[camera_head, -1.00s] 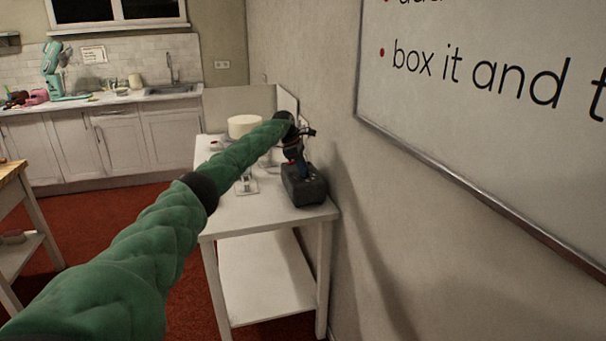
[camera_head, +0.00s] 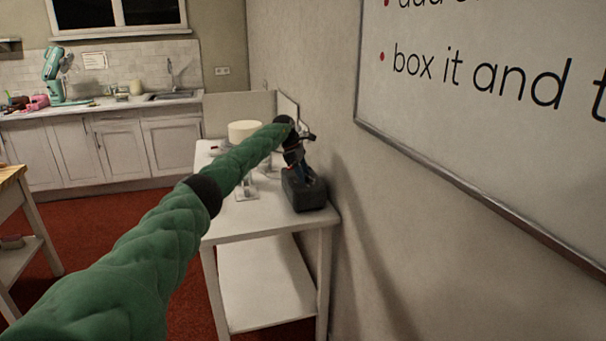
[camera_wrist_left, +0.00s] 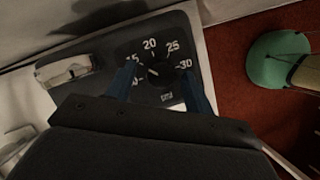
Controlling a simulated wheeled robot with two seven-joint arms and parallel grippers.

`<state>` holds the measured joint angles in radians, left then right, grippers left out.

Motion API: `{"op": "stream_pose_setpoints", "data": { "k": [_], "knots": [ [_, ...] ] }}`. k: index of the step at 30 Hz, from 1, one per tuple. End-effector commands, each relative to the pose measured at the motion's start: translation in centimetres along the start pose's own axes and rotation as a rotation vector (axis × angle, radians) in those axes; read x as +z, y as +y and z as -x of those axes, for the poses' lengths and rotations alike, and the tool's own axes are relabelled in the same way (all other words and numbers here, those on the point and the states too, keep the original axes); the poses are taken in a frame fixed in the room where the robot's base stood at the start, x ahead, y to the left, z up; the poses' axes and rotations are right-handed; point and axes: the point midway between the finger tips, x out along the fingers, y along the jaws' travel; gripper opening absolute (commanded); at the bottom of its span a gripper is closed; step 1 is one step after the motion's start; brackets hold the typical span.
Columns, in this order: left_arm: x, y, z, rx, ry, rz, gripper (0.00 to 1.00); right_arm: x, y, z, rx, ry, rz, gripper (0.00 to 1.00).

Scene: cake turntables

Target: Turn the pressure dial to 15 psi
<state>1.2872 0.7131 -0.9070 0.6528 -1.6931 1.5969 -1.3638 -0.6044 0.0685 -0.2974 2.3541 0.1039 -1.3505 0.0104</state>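The pressure dial (camera_wrist_left: 158,74) is on a dark panel in the left wrist view, with numbers around it; 20, 25 and 30 read clearly, and 15 is partly covered by a finger. A short white mark shows near its middle; its exact setting is hard to tell. The dial's dark box (camera_head: 306,194) stands on the white table in the head view. My left gripper (camera_head: 298,168) is just above the box. Its two blue fingers (camera_wrist_left: 162,82) are apart, one on each side of the dial; contact cannot be seen. My right gripper is out of view.
A pale metal part (camera_wrist_left: 64,74) sits on the panel left of the dial. A white cake (camera_head: 244,130) stands farther back on the white table (camera_head: 262,222). The wall and whiteboard (camera_head: 480,110) are close on the right.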

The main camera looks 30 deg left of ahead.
Motion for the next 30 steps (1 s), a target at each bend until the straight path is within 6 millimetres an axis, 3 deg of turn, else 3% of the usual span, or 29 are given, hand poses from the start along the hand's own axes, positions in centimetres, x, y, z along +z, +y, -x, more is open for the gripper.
{"op": "stream_pose_setpoints", "data": {
  "k": [8,14,21,30],
  "knots": [
    [0.0,0.0,0.9,0.001,0.000,0.000,0.53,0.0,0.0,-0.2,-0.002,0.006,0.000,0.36],
    [-0.1,0.1,3.8,0.002,-0.001,0.000,0.53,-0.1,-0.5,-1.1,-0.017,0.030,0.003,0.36],
    [-0.1,0.1,6.8,0.000,-0.001,0.001,0.53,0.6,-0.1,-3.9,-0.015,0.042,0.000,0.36],
    [-0.1,0.0,7.8,-0.001,0.000,0.000,0.53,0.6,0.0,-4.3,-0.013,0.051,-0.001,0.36]
  ]
}}
